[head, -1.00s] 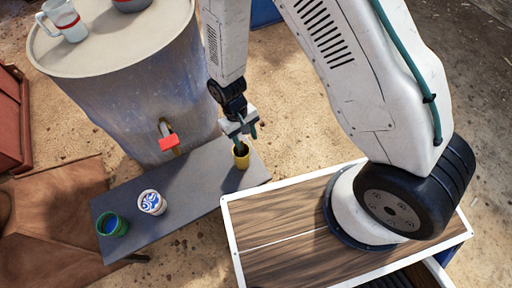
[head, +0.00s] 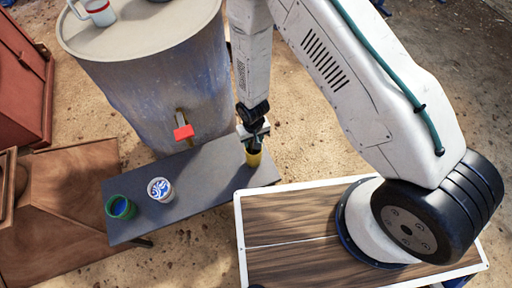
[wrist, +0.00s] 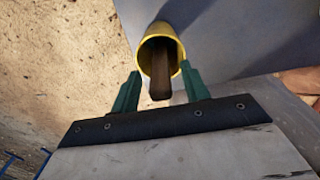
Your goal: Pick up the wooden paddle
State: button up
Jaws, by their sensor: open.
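The wooden paddle (wrist: 159,80) is a dark brown flat stick standing in a yellow cup (wrist: 174,43) in the wrist view. Its upper end sticks out of the cup's mouth toward my gripper. My gripper (wrist: 158,88) has two green fingers, open, one on each side of the cup's mouth with the paddle's end between them. I cannot tell whether they touch anything. In the head view my gripper (head: 252,135) is right above the yellow cup (head: 254,158), which stands at the right end of the grey bench (head: 190,200). The paddle is hidden there.
A white and blue cup (head: 160,189) and a green cup (head: 120,207) stand on the bench's left part. A large drum (head: 150,90) with a red-handled tap (head: 183,132) stands behind it, with a mug (head: 100,12) on top. Brown furniture (head: 60,200) is at left.

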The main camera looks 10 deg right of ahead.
jog(key=shift+f, duration=0.3)
grip_shut()
jog(key=shift+r, duration=0.15)
